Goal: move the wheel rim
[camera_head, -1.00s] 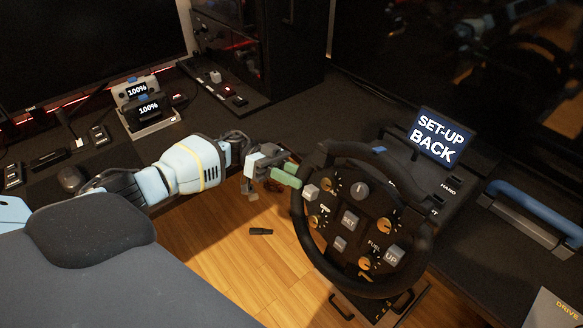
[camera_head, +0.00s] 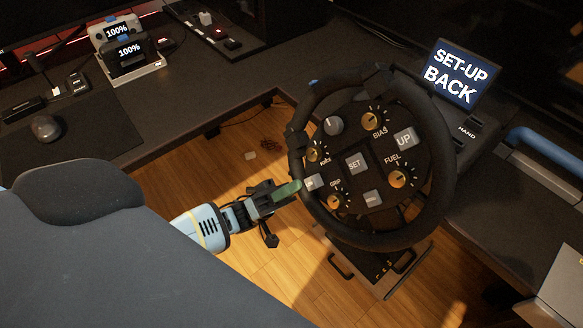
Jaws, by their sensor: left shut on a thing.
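The black racing wheel has a round rim (camera_head: 440,150) around a hub with knobs and buttons. It stands right of the middle in the head view, with its face toward me. My left gripper (camera_head: 288,190) has green fingertips and is at the rim's left, lower-left side. It is shut on the rim, though the contact is small and partly hidden. The hub's SET button (camera_head: 354,163) is near the middle, and its UP button (camera_head: 404,139) is at the upper right. My right gripper is not in view.
A lit SET-UP BACK display (camera_head: 456,76) stands behind the wheel. A dark desk with a mouse (camera_head: 45,127) and a 100% device (camera_head: 128,51) is at the left. A blue bar (camera_head: 545,150) is at the right. Wooden floor shows below the wheel.

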